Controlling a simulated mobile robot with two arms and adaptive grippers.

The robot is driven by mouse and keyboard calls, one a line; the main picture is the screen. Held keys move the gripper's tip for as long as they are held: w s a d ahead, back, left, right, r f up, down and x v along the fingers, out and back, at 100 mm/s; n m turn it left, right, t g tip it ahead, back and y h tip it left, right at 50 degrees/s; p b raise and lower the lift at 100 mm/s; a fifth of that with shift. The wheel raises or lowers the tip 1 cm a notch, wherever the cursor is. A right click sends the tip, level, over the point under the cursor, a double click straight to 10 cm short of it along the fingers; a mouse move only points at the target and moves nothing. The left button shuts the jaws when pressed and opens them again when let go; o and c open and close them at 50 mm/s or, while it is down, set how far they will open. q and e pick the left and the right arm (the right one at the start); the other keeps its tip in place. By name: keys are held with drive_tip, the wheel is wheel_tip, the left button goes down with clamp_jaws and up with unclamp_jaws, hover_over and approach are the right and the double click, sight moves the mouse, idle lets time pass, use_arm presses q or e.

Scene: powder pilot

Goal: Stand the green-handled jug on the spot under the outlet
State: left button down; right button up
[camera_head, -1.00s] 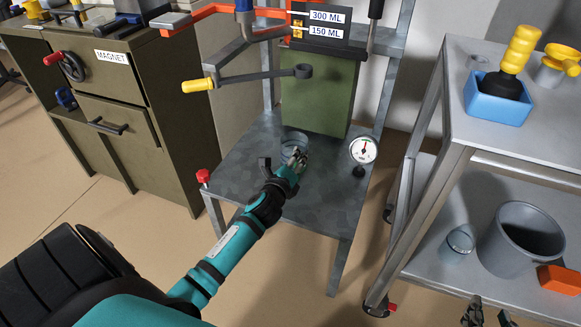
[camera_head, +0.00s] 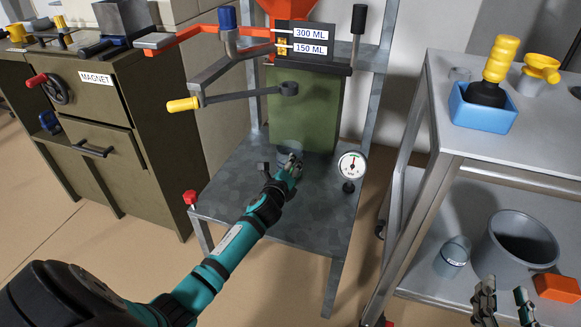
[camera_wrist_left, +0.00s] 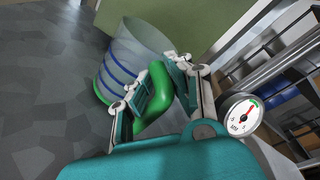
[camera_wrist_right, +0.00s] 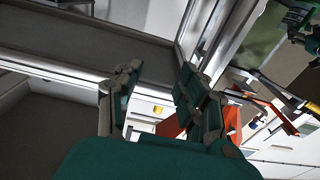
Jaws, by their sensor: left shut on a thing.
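The clear jug (camera_head: 289,148) is at the grey metal stand, in front of the green machine body (camera_head: 312,110). In the left wrist view the jug (camera_wrist_left: 122,60) shows blue bands, a green base rim and a green handle (camera_wrist_left: 154,92). My left gripper (camera_head: 293,163) is shut on that handle, on the near side of the jug. I cannot tell whether the jug's base touches the plate (camera_head: 265,205). The spot and the outlet cannot be made out; the gripper partly hides the jug. My right gripper (camera_head: 506,300) is open and empty, by the right-hand cart.
A pressure gauge (camera_head: 351,166) stands right of the jug. A yellow-handled lever (camera_head: 235,97) reaches across above the plate, ending in a dark ring. A grey bucket (camera_head: 514,250), a clear cup (camera_head: 453,257) and an orange block (camera_head: 556,288) are on the cart's lower shelf.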

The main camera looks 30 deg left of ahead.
drive_tip(key=shift+r, duration=0.2)
idle(0.3)
use_arm(q)
drive_tip(key=shift+f, duration=0.15)
use_arm(e)
drive_tip(key=shift+r+t, duration=0.3)
use_arm(q)
drive_tip(key=shift+f+b, duration=0.35)
drive_tip(key=shift+b, duration=0.1)
use_arm(e)
drive_tip(key=shift+s+a+r+t, duration=0.1)
drive_tip(key=shift+r+t, duration=0.25)
drive_tip(key=shift+r, duration=0.2)
drive_tip(key=shift+s+a+r+t, duration=0.1)
drive_tip(key=shift+r+t, duration=0.25)
drive_tip(key=shift+r, duration=0.2)
use_arm(q)
drive_tip(key=c, duration=0.6)
unclamp_jaws()
use_arm(e)
drive_tip(key=shift+r, duration=0.2)
drive_tip(key=shift+f, duration=0.1)
